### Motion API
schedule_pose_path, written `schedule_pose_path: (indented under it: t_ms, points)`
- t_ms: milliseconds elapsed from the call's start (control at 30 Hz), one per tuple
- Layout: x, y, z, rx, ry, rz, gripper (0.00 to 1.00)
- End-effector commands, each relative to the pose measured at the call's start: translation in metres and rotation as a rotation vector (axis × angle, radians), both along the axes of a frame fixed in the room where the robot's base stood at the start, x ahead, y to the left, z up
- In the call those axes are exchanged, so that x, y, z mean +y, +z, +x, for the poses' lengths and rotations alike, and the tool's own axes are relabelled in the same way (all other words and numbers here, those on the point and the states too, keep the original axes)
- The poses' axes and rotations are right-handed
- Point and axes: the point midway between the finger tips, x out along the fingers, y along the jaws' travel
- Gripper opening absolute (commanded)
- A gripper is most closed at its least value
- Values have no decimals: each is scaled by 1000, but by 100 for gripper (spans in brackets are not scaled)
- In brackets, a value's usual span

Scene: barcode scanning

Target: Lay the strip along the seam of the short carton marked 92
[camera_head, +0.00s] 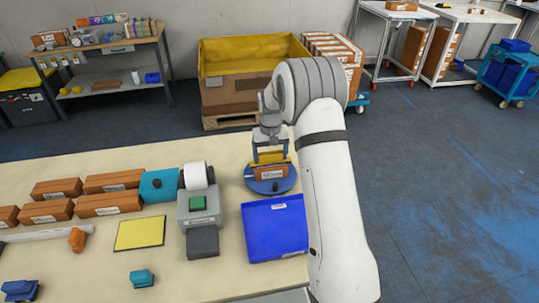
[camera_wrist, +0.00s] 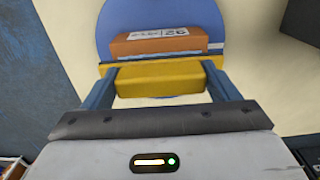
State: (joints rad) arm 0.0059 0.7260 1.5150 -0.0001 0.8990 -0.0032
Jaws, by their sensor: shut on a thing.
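The short carton (camera_wrist: 150,47) is orange-brown and lies on a round blue turntable (camera_wrist: 118,17). Its white label shows upside down in the wrist view and appears to read 92. The carton (camera_head: 262,176) also shows in the head view on the turntable (camera_head: 258,187), its label facing the front. My gripper (camera_wrist: 164,84) is shut on a yellow bar (camera_wrist: 160,78), with a blue finger at each end. In the head view my gripper (camera_head: 270,155) is just above and behind the carton. I cannot tell whether the bar touches it. No separate strip and no seam can be made out.
A blue tray (camera_head: 275,230) stands in front of the turntable. A grey device with a white roll (camera_head: 196,177) and green button is to the left. Several cartons (camera_head: 110,203), a teal box (camera_head: 158,186) and a yellow pad (camera_head: 140,234) lie farther left on the table.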

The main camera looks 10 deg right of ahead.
Motion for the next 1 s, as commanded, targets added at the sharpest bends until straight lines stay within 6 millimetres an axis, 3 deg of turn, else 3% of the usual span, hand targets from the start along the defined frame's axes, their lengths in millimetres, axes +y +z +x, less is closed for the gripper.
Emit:
schedule_pose_path:
  t_ms: [367, 1000]
  points:
    - [0, 1, -1, 4, 0, 0, 56]
    - [0, 52, 0, 1, 0, 0, 56]
